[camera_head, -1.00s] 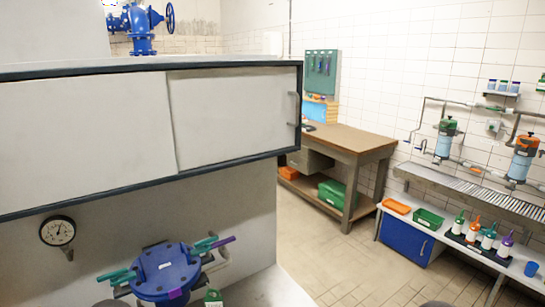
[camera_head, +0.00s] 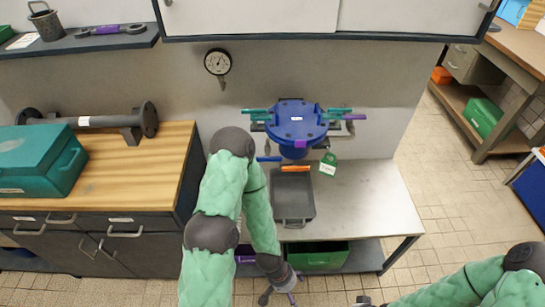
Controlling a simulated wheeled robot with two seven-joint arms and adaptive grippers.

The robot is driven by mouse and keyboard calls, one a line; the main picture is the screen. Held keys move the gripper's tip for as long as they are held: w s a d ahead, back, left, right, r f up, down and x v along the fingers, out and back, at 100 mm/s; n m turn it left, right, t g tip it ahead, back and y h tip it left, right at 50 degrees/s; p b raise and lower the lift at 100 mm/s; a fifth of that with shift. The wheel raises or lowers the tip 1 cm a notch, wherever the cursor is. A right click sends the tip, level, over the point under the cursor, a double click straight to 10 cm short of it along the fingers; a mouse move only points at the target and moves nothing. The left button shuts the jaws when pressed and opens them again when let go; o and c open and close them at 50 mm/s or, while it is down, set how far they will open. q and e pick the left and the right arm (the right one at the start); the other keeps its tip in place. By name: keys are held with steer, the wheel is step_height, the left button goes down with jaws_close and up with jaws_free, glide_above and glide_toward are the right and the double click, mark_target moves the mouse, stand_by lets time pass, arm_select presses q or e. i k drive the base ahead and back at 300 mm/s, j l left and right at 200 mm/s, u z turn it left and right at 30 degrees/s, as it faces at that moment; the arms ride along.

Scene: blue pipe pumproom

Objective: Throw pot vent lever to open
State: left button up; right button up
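The blue lidded pot (camera_head: 297,122) stands against the grey back panel, above a steel bench. Teal handles (camera_head: 257,115) stick out at its left and right, with a purple-ended one (camera_head: 352,117) at the right. A small blue lever (camera_head: 269,158) shows low at its front left, and an orange bar (camera_head: 294,168) below its front. Which part is the vent lever is not clear. My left gripper (camera_head: 278,297) hangs below the bench's front edge, its fingers apart and empty. My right gripper (camera_head: 366,302) is mostly cut off at the bottom edge.
A grey tray (camera_head: 293,198) lies on the steel bench (camera_head: 370,200) in front of the pot. A green tag (camera_head: 328,164) hangs beside it. A gauge (camera_head: 218,62) is on the panel. The overhead cabinet (camera_head: 270,18) spans above. A wooden counter (camera_head: 150,165) is at left.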

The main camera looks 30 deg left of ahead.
mark_target(267, 158)
steer(key=j+u, duration=0.1)
steer(key=u, duration=0.9)
steer(key=i+l, duration=0.05)
